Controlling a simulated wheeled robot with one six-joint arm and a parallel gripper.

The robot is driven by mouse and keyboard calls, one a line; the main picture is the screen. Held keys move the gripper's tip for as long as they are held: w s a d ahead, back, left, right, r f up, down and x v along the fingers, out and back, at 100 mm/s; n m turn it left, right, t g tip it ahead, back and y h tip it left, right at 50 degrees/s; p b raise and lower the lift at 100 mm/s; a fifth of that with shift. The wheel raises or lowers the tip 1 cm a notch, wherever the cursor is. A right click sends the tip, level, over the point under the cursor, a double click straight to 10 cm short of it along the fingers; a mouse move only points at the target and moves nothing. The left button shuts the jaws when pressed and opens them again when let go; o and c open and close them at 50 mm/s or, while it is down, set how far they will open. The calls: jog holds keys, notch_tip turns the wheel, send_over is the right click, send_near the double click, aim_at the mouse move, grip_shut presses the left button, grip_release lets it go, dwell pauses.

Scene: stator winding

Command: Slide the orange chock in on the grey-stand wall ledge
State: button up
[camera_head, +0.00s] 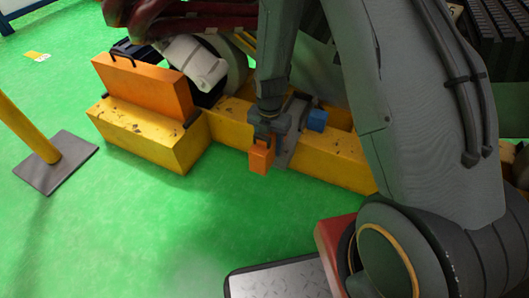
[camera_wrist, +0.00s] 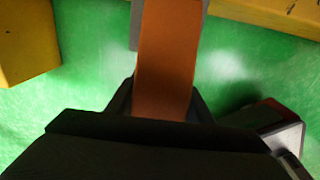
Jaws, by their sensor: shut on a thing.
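My gripper (camera_head: 264,138) points down and is shut on the orange chock (camera_head: 261,158). The chock hangs below the fingers, in front of the yellow beam. In the wrist view the chock (camera_wrist: 168,55) runs up from between the dark fingers to the top edge. The grey stand (camera_head: 290,137) is on the beam just right of the chock. A grey edge (camera_wrist: 136,25) lies beside the chock's far end in the wrist view. I cannot tell whether chock and stand touch. The wall ledge is not clearly visible.
A yellow beam (camera_head: 335,160) runs behind the chock. A blue block (camera_head: 317,120) is beside the stand. A large orange block with a handle (camera_head: 145,86) sits on a yellow block (camera_head: 150,138) at left. A yellow post (camera_head: 28,132) stands farther left.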

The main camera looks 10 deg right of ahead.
jog(key=w+d+b, duration=0.2)
jog(key=w, duration=0.1)
jog(key=shift+f, duration=0.35)
jog(key=shift+w+d+f+b, duration=0.25)
jog(key=shift+w+d+b, duration=0.1)
jog(key=shift+w+d, duration=1.1)
jog(key=shift+w+d+f+b, duration=0.3)
jog(key=shift+w+d, duration=0.65)
jog(key=shift+w, duration=0.85)
jog(key=shift+w+d+f+b, duration=0.2)
jog(key=shift+w+d+b, duration=0.15)
jog(key=shift+w+d, duration=1.1)
jog(key=shift+w+a, duration=0.2)
jog(key=shift+a, duration=0.05)
jog(key=shift+f, duration=0.35)
jog(key=shift+w+d+b, duration=0.35)
jog(key=shift+w+d, duration=0.4)
jog(key=shift+w, duration=0.25)
jog(key=shift+w+d+b, duration=0.35)
jog(key=shift+w+d, duration=0.4)
jog(key=shift+w, duration=0.25)
jog(key=o, duration=1.2)
jog(key=shift+o, duration=0.2)
